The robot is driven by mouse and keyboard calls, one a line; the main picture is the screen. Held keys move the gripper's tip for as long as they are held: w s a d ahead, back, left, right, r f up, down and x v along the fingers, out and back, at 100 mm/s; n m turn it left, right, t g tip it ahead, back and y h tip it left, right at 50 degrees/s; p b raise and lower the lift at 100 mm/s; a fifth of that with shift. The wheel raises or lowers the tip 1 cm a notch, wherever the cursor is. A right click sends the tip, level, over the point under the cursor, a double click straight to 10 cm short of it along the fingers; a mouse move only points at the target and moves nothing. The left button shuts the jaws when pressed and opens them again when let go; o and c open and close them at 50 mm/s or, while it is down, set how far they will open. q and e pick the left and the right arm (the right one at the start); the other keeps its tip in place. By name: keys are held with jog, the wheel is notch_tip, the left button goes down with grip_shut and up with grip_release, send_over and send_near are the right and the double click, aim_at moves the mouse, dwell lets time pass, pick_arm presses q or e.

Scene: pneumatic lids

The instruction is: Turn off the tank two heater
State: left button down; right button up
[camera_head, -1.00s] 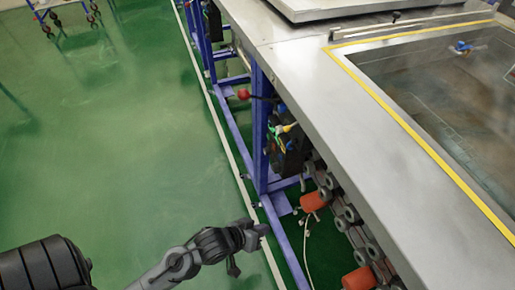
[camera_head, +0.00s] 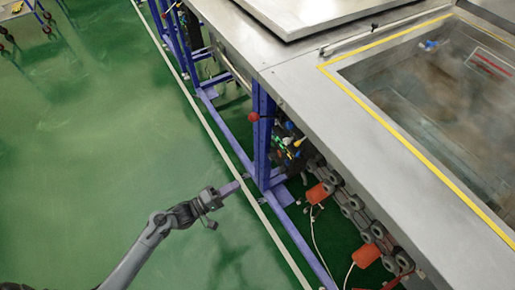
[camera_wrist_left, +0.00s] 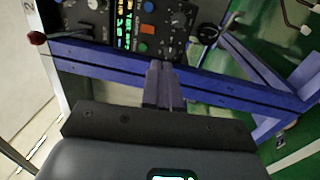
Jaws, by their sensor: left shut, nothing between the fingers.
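A dark control panel (camera_wrist_left: 150,28) fills the top of the left wrist view. It has lit displays (camera_wrist_left: 125,28), an orange button (camera_wrist_left: 148,29), a blue button (camera_wrist_left: 148,6) and a black rotary knob (camera_wrist_left: 208,33). I cannot tell which control is the tank two heater's. In the head view, the panel (camera_head: 288,148) is partly hidden under the tank's edge. My left gripper (camera_head: 238,187) is shut and empty, left of the blue frame; its fingers (camera_wrist_left: 162,84) point toward the panel without visibly touching it. My right gripper is not in view.
A blue frame beam (camera_wrist_left: 90,58) runs in front of the panel's lower edge. A red-ball lever (camera_head: 253,117) sticks out left of the panel. The metal tank (camera_head: 385,135) overhangs orange-capped valves (camera_head: 366,256). Green floor (camera_head: 90,170) at left is open.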

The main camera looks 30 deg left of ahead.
pick_arm(q)
notch_tip(320, 180, up, 3)
jog(key=w, duration=0.2)
jog(key=b, duration=0.4)
send_near(279, 153)
jog(key=shift+h, duration=0.3)
jog(key=x, duration=0.5)
jog(key=shift+w+a+f, duration=0.1)
jog(key=shift+w+f, duration=0.05)
jog(key=shift+f, duration=0.25)
jog(key=shift+b+x, duration=0.4)
jog(key=shift+x, duration=0.55)
jog(key=shift+r, duration=0.1)
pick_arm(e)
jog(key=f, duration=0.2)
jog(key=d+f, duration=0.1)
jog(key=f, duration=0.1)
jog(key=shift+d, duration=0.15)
